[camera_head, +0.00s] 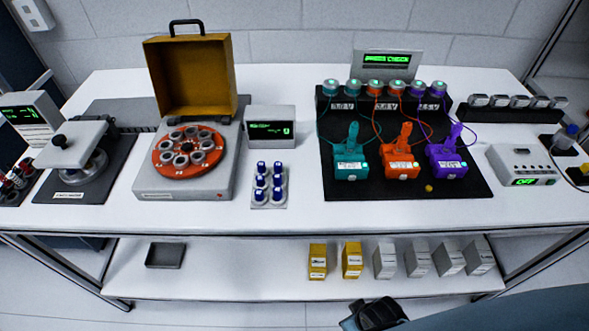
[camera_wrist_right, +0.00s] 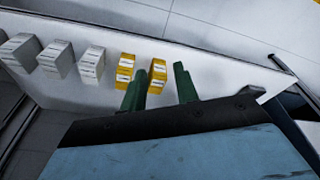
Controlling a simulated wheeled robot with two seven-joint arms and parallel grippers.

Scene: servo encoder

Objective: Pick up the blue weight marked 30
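I cannot read a mark 30 on anything, so I cannot tell which thing is the blue weight. Small blue-topped cylinders (camera_head: 262,181) stand in a rack at the table's front middle. A teal block with an upright handle (camera_head: 351,160) stands on a black mat, beside a similar orange block (camera_head: 402,160) and a purple one (camera_head: 447,158). My left gripper is not in view.
The lower shelf (camera_head: 230,282) holds yellow boxes (camera_head: 352,260), several white boxes (camera_head: 418,258) and a dark tray (camera_head: 166,256). On the table are an open-lidded device with a red carousel (camera_head: 188,150), a small display box (camera_head: 270,127) and a grey device (camera_head: 524,165). The front table strip is clear.

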